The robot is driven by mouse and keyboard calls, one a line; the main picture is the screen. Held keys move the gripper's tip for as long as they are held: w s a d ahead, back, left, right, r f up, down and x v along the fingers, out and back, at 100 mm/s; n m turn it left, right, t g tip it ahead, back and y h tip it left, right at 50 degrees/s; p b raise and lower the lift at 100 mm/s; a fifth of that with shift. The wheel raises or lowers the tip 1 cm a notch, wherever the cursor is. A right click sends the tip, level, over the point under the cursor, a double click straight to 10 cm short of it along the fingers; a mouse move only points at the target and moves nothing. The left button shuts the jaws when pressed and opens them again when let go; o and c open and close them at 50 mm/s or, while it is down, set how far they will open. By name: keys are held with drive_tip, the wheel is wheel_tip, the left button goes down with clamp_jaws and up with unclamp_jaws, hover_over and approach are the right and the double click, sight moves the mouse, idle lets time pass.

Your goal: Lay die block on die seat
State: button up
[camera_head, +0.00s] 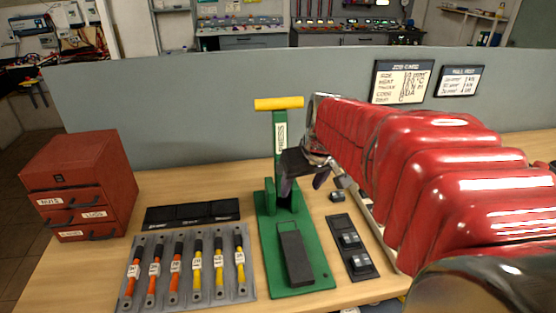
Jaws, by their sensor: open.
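A small dark block with a pale top (338,196), which looks like a die block, sits on the table just right of the green press (318,277). Similar blocks (349,239) sit in a black rack (338,222) nearer the front. A dark rectangular pad (296,262) on the press base may be the die seat; I cannot tell for certain. My gripper (304,187) is open, in front of the press column in the picture, up and left of the loose block. Nothing shows between its fingers. My arm and wrist hide part of the press.
The press has a yellow handle (279,103). A grey tray of labelled cable lugs (245,288) and a black mat (192,212) lie left of it. A red drawer cabinet (85,165) stands far left. A grey partition (160,110) with two signs stands behind.

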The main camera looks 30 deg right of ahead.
drive_tip(key=w+d+f, duration=0.2)
drive_tip(key=d+f, duration=0.1)
drive_tip(key=d, duration=0.7)
drive_tip(key=w+d+f+m, duration=0.1)
drive_tip(key=w+d+f, duration=0.1)
drive_tip(key=d, duration=0.8)
drive_tip(key=shift+w+d+f+g, duration=0.25)
drive_tip(key=shift+w+f+g, duration=0.1)
drive_tip(key=shift+f, duration=0.5)
hover_over(338, 194)
drive_tip(key=s, duration=0.3)
drive_tip(key=f, duration=0.8)
drive_tip(key=shift+w+a, duration=0.15)
drive_tip(key=shift+a, duration=0.1)
drive_tip(key=shift+w+x, duration=0.1)
drive_tip(key=shift+x, duration=1.2)
drive_tip(key=shift+w+x, duration=0.15)
drive_tip(key=shift+x, duration=1.15)
drive_tip(key=shift+r, duration=0.15)
